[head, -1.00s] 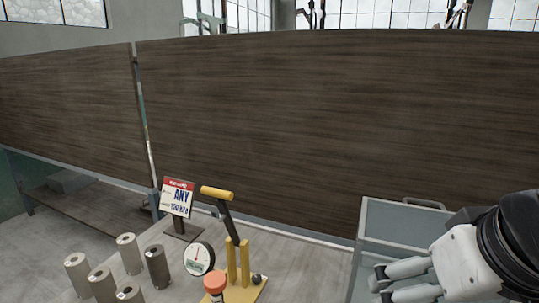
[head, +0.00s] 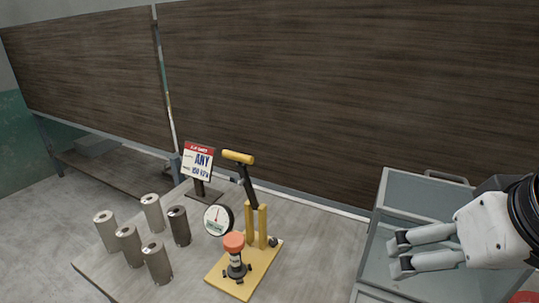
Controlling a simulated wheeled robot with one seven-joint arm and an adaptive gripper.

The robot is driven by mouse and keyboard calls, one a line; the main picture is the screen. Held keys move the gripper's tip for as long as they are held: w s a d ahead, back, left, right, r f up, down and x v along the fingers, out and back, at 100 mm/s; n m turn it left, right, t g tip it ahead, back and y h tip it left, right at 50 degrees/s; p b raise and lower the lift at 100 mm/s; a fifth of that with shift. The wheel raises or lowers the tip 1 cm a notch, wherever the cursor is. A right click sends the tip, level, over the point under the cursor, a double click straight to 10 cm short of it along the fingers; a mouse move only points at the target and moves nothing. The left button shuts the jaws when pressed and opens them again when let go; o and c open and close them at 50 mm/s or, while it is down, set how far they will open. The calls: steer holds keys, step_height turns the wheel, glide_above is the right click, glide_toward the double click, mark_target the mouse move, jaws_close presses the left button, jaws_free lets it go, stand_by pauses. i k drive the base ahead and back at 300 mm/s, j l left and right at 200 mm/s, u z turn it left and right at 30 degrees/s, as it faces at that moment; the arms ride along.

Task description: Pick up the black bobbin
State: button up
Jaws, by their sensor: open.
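Several upright cylinders with a hole in the top stand at the left of the table. The darkest one (head: 179,226) looks like the black bobbin; it is dark grey-black and stands at the right of the group, left of the round gauge. The lighter grey cylinders (head: 157,263) stand to its left and in front. A sign (head: 198,162) reading "ANY" stands behind it. My gripper (head: 398,254) is at the far right, in front of a grey cabinet. Its two fingers point left and are apart, with nothing between them. It is far from the dark cylinder.
A yellow pump stand (head: 229,285) with an upright handle, a gauge (head: 218,220) and an orange-capped container (head: 234,243) stands between the cylinders and my gripper. A grey cabinet (head: 408,187) is at the right. A dark wood panel (head: 330,90) closes off the back.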

mark_target(234, 243)
steer(key=i+j+u, duration=0.1)
steer(key=j+u, duration=0.25)
steer(key=i+j+u, duration=0.1)
steer(key=j+u, duration=0.2)
steer(key=i+j+u, duration=0.15)
steer(key=u, duration=0.2)
